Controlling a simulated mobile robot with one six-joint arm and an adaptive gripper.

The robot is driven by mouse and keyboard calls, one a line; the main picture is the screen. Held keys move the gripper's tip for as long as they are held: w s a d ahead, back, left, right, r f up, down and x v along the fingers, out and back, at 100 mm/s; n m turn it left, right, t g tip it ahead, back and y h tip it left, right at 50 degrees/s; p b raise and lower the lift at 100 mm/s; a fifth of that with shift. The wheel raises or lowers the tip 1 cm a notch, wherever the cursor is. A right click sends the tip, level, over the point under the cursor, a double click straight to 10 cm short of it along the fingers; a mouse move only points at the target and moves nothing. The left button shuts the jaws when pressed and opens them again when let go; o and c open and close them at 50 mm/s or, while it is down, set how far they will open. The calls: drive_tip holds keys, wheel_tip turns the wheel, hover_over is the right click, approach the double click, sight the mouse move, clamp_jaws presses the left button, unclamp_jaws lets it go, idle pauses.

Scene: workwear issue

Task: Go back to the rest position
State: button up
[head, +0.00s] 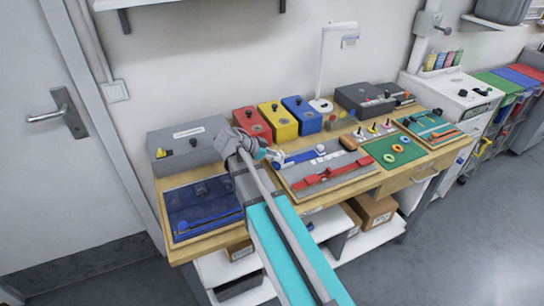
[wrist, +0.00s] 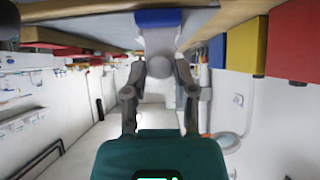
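A blue piece (wrist: 158,18) lies past that shape, and contact with the fingers cannot be made out. In the head view a blue bar tool (head: 300,158) lies on the grey panel just right of my gripper. A red tool (head: 330,177) lies in front of it.
The wooden workbench (head: 395,182) carries a blue tray (head: 200,205), a grey box (head: 188,140) and red (head: 252,123), yellow (head: 278,121) and blue (head: 301,115) bins. A green mat (head: 385,152) is to the right. Open floor lies in front at right.

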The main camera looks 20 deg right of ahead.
drive_tip(key=o, duration=0.3)
idle(0.4)
